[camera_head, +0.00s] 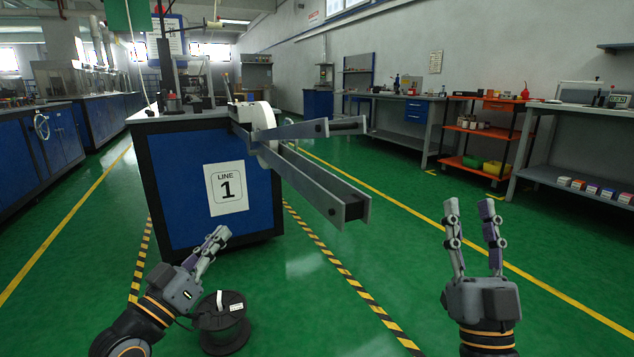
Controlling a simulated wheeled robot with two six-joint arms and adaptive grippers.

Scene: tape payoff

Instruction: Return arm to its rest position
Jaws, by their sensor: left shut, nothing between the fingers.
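My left gripper (221,237) is low at the left, in front of the blue cabinet with the "LINE 1" sign (226,189). Its fingers are shut with nothing between them, pointing up and to the right. My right gripper (468,206) is at the lower right over the green floor, fingers pointing up and apart, open and empty. The tape payoff (262,122) is on the blue cabinet, with two grey arms reaching out to the right. The upper arm (318,129) is short; the lower arm (325,190) is longer and slopes down toward me.
A black spool (221,322) with a white label is near the floor beside my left forearm. A grey workbench (404,98) and an orange shelf cart (486,128) stand along the right wall. The green floor between the payoff arms and my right gripper is clear.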

